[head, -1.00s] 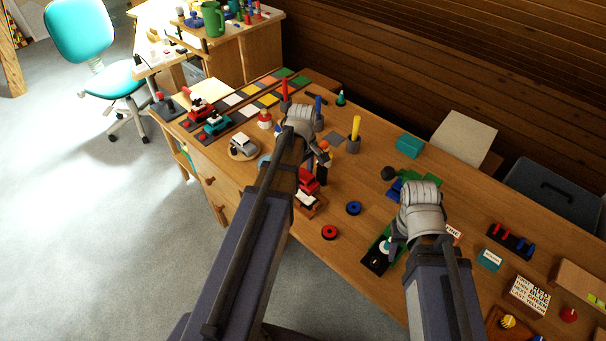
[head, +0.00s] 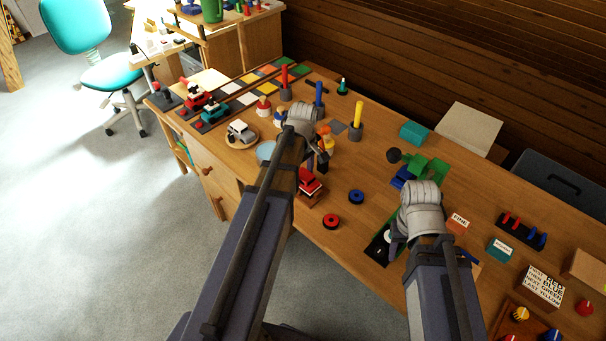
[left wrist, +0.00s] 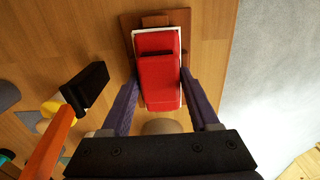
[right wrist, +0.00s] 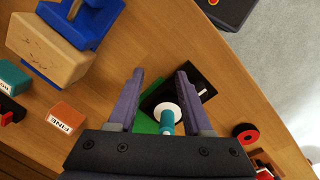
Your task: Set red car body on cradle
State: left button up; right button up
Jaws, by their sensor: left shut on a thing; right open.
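The red car body (head: 309,182) is in the head view, below my left gripper. In the left wrist view my left gripper (left wrist: 158,78) is shut on the sides of the red body (left wrist: 158,92). A white rim shows around the body. The brown wooden cradle (left wrist: 128,24) shows beneath and beyond it. Whether the body bears on the cradle I cannot tell. In the right wrist view my right gripper (right wrist: 160,76) is open. A teal-stemmed piece with a white disc (right wrist: 166,118) stands between and beyond its fingers, apparently not gripped.
A red ring (head: 331,222) and a blue ring (head: 356,197) lie right of the cradle. A black block (left wrist: 86,84) stands left of my left gripper. A white car (head: 240,132) sits on a round stand. The table's front edge is close to the cradle.

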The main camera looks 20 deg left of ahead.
aim_at(303, 173)
pick_arm(q)
jog(key=o, duration=1.5)
jog(key=shift+r, duration=0.1)
pick_arm(e)
jog(key=shift+r, duration=0.1)
pick_arm(q)
notch_tip(303, 173, up, 7)
jog(key=p, duration=0.7)
jog(key=shift+r, duration=0.1)
pick_arm(e)
notch_tip(303, 173, up, 7)
pick_arm(q)
jog(key=s+d+m, duration=0.4)
jog(key=d+m, duration=0.2)
jog(key=d, duration=0.1)
jog(key=s+d+m, duration=0.5)
jog(key=d+m, duration=0.1)
jog(key=d, duration=0.1)
jog(key=s+d+m+y, duration=0.1)
jog(key=s+d+m, duration=0.3)
jog(key=d+m, duration=0.2)
jog(key=shift+s+d, duration=0.35)
jog(key=shift+d, duration=0.25)
